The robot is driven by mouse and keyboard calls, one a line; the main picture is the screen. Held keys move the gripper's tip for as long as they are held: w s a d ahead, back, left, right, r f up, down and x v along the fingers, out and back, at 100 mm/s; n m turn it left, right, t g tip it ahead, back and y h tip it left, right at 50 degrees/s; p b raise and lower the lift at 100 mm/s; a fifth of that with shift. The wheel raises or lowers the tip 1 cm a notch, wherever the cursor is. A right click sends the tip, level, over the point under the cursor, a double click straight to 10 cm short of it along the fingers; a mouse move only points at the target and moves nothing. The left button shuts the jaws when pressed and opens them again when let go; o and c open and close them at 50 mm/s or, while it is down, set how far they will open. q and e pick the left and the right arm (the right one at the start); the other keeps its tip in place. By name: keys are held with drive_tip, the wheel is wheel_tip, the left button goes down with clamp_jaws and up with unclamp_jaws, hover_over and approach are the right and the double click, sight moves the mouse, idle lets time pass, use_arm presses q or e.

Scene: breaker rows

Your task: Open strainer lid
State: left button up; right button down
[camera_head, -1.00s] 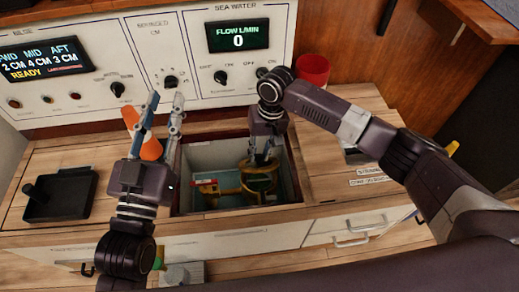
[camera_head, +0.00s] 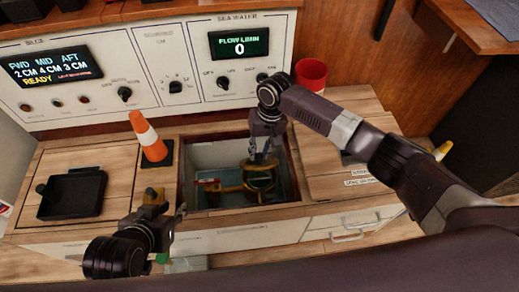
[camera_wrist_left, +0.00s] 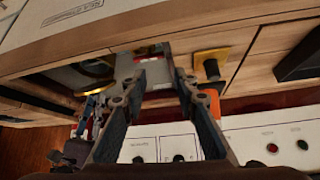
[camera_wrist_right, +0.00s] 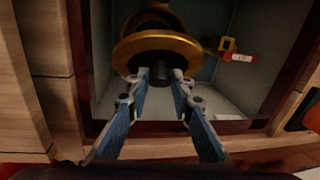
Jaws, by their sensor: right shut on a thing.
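The brass strainer (camera_head: 258,186) sits inside the open square well in the counter. Its round brass rim or lid shows large in the right wrist view (camera_wrist_right: 155,45), with a dark knob (camera_wrist_right: 160,76) at the near edge. My right gripper (camera_head: 264,157) reaches down into the well and is shut on that knob, one finger on each side. I cannot tell whether the lid is raised.
A red-handled valve or tag (camera_head: 208,183) lies left of the strainer in the well. An orange cone (camera_head: 149,136) stands at the well's back left. A yellow plate with a black knob (camera_wrist_left: 211,67) is near the left gripper. A black tray (camera_head: 72,195) and red cup (camera_head: 311,74) are on the counter.

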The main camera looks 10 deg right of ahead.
drive_tip(key=shift+w+d+r+p, duration=0.1)
drive_tip(key=shift+w+r+p, duration=0.2)
drive_tip(key=shift+w+p, duration=0.4)
use_arm(q)
drive_tip(key=s+a+f+g+y, duration=0.1)
drive_tip(key=s+g, duration=0.3)
drive_tip(key=s, duration=0.4)
drive_tip(key=shift+s+a+f+p, duration=0.2)
drive_tip(key=shift+a+f+p, duration=0.25)
drive_tip(key=shift+a, duration=0.3)
drive_tip(key=shift+r+p, duration=0.5)
drive_tip(key=shift+r, duration=0.05)
use_arm(e)
drive_tip(key=shift+w, duration=0.1)
use_arm(q)
drive_tip(key=shift+w+f, duration=0.1)
use_arm(e)
drive_tip(key=shift+w+r+p, duration=0.1)
drive_tip(key=shift+w+p, duration=0.05)
drive_tip(key=shift+p, duration=0.15)
drive_tip(key=shift+w, duration=0.25)
drive_tip(key=shift+w+r+p, duration=0.1)
drive_tip(key=shift+w+p, duration=0.25)
drive_tip(key=shift+w, duration=0.2)
use_arm(q)
drive_tip(key=shift+x, duration=1.6)
use_arm(e)
drive_tip(key=shift+w+d, duration=0.1)
drive_tip(key=shift+w, duration=0.75)
